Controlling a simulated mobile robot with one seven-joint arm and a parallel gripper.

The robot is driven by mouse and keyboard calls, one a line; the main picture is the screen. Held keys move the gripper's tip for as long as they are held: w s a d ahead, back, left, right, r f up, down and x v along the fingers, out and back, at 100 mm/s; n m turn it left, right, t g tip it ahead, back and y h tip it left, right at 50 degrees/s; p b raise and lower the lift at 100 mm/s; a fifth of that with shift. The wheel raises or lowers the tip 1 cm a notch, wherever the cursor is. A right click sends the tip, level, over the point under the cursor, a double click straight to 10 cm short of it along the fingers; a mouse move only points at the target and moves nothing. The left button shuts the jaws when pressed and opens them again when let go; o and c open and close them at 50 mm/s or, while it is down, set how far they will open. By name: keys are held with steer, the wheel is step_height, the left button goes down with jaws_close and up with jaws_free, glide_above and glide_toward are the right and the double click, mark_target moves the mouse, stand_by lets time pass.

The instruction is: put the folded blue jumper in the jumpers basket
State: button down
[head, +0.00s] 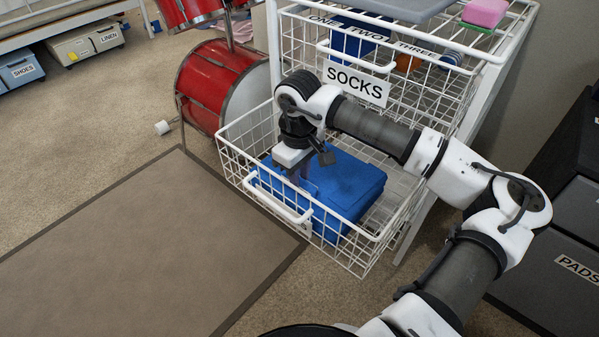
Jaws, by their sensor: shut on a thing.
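The folded blue jumper (350,188) is inside a pulled-out lower white wire basket (384,237). It lies at or close to the basket floor; I cannot tell if it rests there. My gripper (300,179) points down inside this basket, shut on the jumper near its left part. The fingertips are partly hidden by the gripper body and the cloth. No readable label shows on the lower basket, whose front has a white handle (275,203).
A basket labelled SOCKS (356,86) sits above in the white rack (466,98). Red drums (216,85) stand left of it, and a dark unit marked PADS (575,266) stands right. A brown mat (150,255) covers clear floor at the front left.

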steer(key=c, duration=1.2)
jaws_free()
steer(key=shift+o, duration=0.2)
